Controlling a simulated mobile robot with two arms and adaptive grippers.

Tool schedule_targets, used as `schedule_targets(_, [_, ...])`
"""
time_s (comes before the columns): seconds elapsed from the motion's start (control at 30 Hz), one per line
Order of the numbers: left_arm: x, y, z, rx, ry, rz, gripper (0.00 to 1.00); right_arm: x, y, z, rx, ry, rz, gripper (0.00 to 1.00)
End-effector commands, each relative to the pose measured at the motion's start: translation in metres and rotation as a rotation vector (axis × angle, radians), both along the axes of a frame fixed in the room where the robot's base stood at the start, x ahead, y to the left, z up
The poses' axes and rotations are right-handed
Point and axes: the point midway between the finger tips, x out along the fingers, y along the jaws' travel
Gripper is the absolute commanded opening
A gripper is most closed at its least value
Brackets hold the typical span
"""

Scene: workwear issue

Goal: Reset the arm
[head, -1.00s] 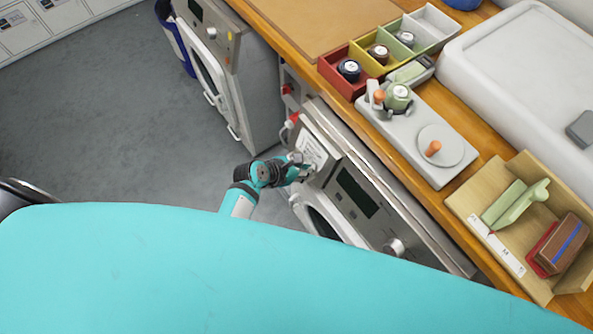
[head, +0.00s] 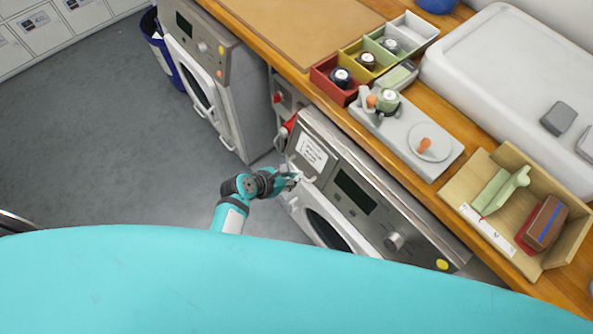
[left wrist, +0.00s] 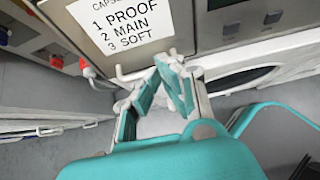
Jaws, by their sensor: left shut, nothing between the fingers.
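My left gripper (head: 291,181) is in front of the right-hand washing machine (head: 357,209), by the upper left of its round door. In the left wrist view my left gripper (left wrist: 167,65) has its fingertips together with nothing between them. A white label (left wrist: 119,23) reading "1 PROOF 2 MAIN 3 SOFT" is on the machine front just beyond the fingers; it also shows in the head view (head: 312,152). I cannot tell whether the fingers touch the machine. My right gripper is in neither view.
A wooden counter (head: 282,63) runs above the machines. It carries a row of coloured bins (head: 317,75), a grey fixture (head: 397,129), a wooden tray (head: 464,193) and a white lidded box (head: 480,60). A second machine (head: 213,85) and a blue bin (head: 157,42) stand left. The grey floor (head: 90,130) is open.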

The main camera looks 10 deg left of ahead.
Motion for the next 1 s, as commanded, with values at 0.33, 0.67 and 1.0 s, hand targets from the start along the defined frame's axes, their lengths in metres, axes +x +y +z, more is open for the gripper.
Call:
schedule_targets(0.33, [-0.037,0.028,0.04,0.001,0.001,0.0,0.0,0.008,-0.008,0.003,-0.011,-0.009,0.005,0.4])
schedule_targets(0.67, [-0.047,0.036,0.052,-0.001,0.002,-0.002,0.0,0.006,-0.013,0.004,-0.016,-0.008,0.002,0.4])
schedule_targets(1.0, [-0.074,0.036,-0.026,0.259,-0.025,-0.236,0.0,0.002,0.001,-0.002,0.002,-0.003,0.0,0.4])
